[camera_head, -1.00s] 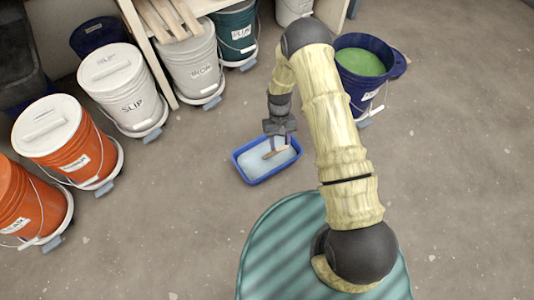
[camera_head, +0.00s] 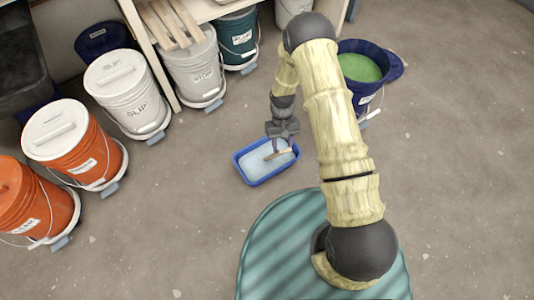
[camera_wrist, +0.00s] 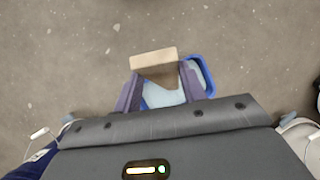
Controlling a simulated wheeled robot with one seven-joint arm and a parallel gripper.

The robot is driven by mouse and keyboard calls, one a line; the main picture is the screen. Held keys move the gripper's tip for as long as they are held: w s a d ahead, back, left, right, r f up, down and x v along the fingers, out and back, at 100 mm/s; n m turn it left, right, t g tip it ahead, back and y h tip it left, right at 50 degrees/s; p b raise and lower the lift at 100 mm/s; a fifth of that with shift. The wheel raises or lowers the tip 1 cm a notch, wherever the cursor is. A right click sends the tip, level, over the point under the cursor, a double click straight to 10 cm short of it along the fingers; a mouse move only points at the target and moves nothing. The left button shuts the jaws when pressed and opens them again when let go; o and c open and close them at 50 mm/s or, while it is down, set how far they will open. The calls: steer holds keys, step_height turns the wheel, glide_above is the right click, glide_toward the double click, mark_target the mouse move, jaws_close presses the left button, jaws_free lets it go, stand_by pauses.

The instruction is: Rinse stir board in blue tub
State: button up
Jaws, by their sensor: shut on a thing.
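The blue tub (camera_head: 264,178) stands on the floor in the middle of the head view, with pale liquid inside. Part of it also shows behind the jaws in the wrist view (camera_wrist: 204,76). My gripper (camera_head: 281,143) is over the tub's far right part. In the wrist view my gripper (camera_wrist: 168,88) is shut on the stir board (camera_wrist: 153,60), a light wooden piece between its two purple-grey fingers. The board also shows in the head view (camera_head: 276,154), slanting over the liquid. I cannot tell whether its lower end touches the liquid.
A blue bucket of green glaze (camera_head: 361,68) stands right of my arm. White lidded buckets (camera_head: 128,92) and orange buckets (camera_head: 76,147) stand at the left on wheeled bases. A shelf with wooden slats (camera_head: 168,22) is at the back. Floor around the tub is clear.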

steer(key=shift+s+d+r+p, duration=0.15)
steer(key=shift+s+r+p, duration=0.15)
steer(key=shift+r+p, duration=0.4)
steer(key=shift+s+d+r+p, duration=0.1)
steer(key=shift+s+r+p, duration=0.15)
steer(key=shift+r+p, duration=0.45)
steer(key=shift+s+d+r+p, duration=0.15)
steer(key=shift+s+r+p, duration=0.25)
steer(key=shift+r, duration=0.5)
steer(key=shift+w, duration=0.15)
steer(key=shift+r+p, duration=2.15)
steer(key=shift+r, duration=0.4)
steer(key=w+d+r+m, duration=0.1)
steer(key=w+d+r, duration=0.1)
steer(key=r, duration=0.3)
steer(key=w+d+r+m, duration=0.1)
steer(key=w+d+r, duration=0.2)
steer(key=d+r, duration=0.2)
steer(key=w+d+r+m+y, duration=0.1)
steer(key=w+d+r, duration=0.2)
steer(key=r, duration=0.2)
steer(key=shift+d+r+m, duration=0.15)
steer(key=shift+r+m, duration=0.25)
